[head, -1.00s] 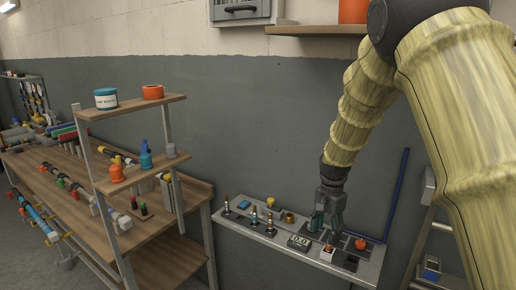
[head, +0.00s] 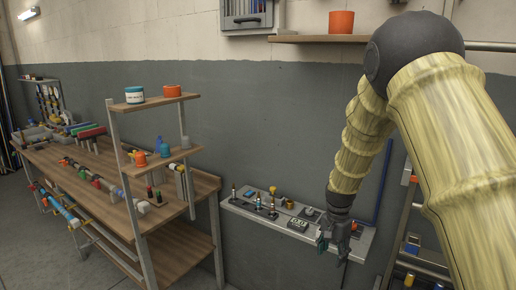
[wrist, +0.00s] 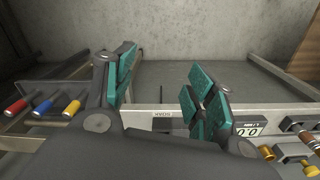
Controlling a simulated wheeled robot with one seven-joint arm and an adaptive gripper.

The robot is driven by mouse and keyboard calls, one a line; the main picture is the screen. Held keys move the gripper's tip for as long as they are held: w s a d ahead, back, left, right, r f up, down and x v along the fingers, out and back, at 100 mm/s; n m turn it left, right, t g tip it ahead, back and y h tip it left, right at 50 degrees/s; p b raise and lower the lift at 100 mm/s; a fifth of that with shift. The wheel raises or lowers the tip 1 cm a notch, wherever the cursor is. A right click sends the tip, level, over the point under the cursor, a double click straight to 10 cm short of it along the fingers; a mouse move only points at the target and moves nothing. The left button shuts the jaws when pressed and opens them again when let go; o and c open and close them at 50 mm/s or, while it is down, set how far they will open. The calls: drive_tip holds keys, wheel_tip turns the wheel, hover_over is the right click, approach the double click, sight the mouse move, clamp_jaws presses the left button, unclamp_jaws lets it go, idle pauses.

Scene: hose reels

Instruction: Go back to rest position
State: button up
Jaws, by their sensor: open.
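My gripper (head: 336,240) hangs at the end of my yellow-sleeved arm, in front of the right end of the narrow grey wall bench (head: 240,212). In the wrist view my gripper (wrist: 160,100) shows its teal finger pads spread apart, with nothing between them. The bench's front edge and a label lie beyond the fingers. In the head view the gripper and forearm hide part of the bench's right end.
A wooden workbench (head: 90,180) with a small shelf rack (head: 150,104) stands at left. A digital readout (head: 298,224) and several small fittings sit on the grey bench. An orange pot (head: 341,22) stands on a wall shelf. A ladder-like rack (head: 412,235) is at right.

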drive_tip(key=s+f+n, duration=0.5)
drive_tip(key=s+f, duration=1.5)
drive_tip(key=f, duration=0.4)
drive_tip(key=s+f+n, duration=0.2)
drive_tip(key=s+f, duration=0.1)
drive_tip(key=s, duration=1)
drive_tip(key=s+a+f+n, duration=0.1)
drive_tip(key=s+f, duration=0.3)
drive_tip(key=s, duration=0.9)
drive_tip(key=shift+s+a+n+b, duration=0.15)
drive_tip(key=shift+n+b, duration=0.25)
drive_tip(key=shift+n, duration=0.5)
